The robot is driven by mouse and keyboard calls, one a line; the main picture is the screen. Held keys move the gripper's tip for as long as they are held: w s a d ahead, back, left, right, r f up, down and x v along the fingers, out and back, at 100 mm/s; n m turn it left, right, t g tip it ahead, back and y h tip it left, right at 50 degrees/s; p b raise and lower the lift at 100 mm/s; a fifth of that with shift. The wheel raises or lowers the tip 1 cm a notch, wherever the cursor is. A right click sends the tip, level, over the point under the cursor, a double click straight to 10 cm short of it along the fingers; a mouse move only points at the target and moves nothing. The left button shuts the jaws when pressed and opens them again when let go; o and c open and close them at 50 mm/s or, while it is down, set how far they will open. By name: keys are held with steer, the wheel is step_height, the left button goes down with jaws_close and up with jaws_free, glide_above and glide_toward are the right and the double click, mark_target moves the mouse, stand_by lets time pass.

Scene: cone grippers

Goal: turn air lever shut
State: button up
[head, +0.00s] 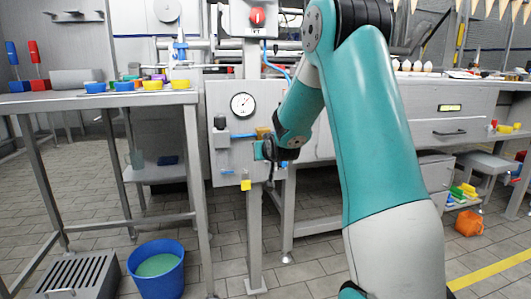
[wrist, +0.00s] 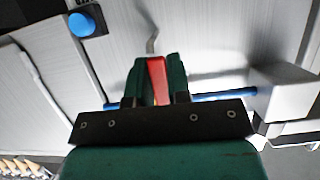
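A red lever (wrist: 157,80) shows in the wrist view between the two green fingers of my gripper (wrist: 158,82). The fingers lie close against both its sides, and the gripper looks shut on it. A blue pipe (wrist: 222,97) runs across behind the fingers. In the head view my gripper (head: 265,150) is at the grey panel (head: 222,165), below and right of the round gauge (head: 242,104). A brass-coloured fitting (head: 263,133) shows just above it. The lever is hidden there by my gripper and wrist.
A blue button (wrist: 82,24) is on the panel in the wrist view. A red knob (head: 257,17) sits on a box above. A yellow tag (head: 246,185) hangs below the panel. A steel table (head: 100,101) stands left, with a blue bucket (head: 157,268) on the floor.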

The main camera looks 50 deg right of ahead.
steer(key=o, duration=0.4)
steer(key=shift+a+r, duration=0.1)
steer(key=shift+p+v, duration=0.4)
steer(key=shift+v, duration=8.2)
steer(key=shift+s, duration=0.1)
